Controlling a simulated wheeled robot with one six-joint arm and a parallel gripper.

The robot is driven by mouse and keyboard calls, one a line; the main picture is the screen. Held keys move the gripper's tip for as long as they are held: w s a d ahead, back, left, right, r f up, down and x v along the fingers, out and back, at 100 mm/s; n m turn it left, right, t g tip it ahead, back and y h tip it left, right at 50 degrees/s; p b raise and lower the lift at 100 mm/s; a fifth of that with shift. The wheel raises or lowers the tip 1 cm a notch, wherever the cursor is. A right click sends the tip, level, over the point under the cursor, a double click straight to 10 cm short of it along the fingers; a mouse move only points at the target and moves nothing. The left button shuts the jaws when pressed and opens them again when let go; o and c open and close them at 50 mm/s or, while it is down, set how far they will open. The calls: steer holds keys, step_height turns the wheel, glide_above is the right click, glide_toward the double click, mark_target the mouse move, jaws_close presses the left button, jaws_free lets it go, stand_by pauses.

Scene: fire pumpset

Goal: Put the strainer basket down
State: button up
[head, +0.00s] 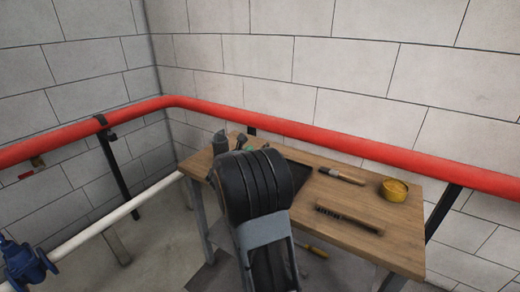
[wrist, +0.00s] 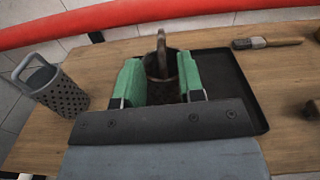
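A dark, rusty-brown strainer basket (wrist: 162,88) with a looped handle stands between the green fingers of my gripper (wrist: 161,76) in the wrist view. Both fingers appear to touch its sides, so the gripper looks shut on it. Behind and around it is a black tray (wrist: 236,88) on the wooden bench; whether the basket's bottom touches the tray is hidden. A second, clean grey perforated basket (wrist: 60,92) with a handle stands on the bench to the left, apart from the gripper. In the head view my arm covers most of the gripper and the tray (head: 300,172).
A red pipe (head: 330,142) runs along the wall behind the bench. A blue valve (head: 25,262) is at lower left.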

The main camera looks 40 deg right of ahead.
steer(key=s+a+f+m+y, duration=0.2)
steer(key=s+a+m+y, duration=0.3)
steer(key=a, duration=0.5)
steer(key=s+a+f+m+g+y, duration=0.1)
steer(key=s+a+f+m+y, duration=0.1)
steer(key=s+a+m+y, duration=0.4)
steer(key=s+a+f+m+y, duration=0.2)
steer(key=s+a+m+y, duration=0.4)
steer(key=a+m, duration=0.4)
steer(key=a, duration=0.6)
steer(key=shift+f, duration=0.4)
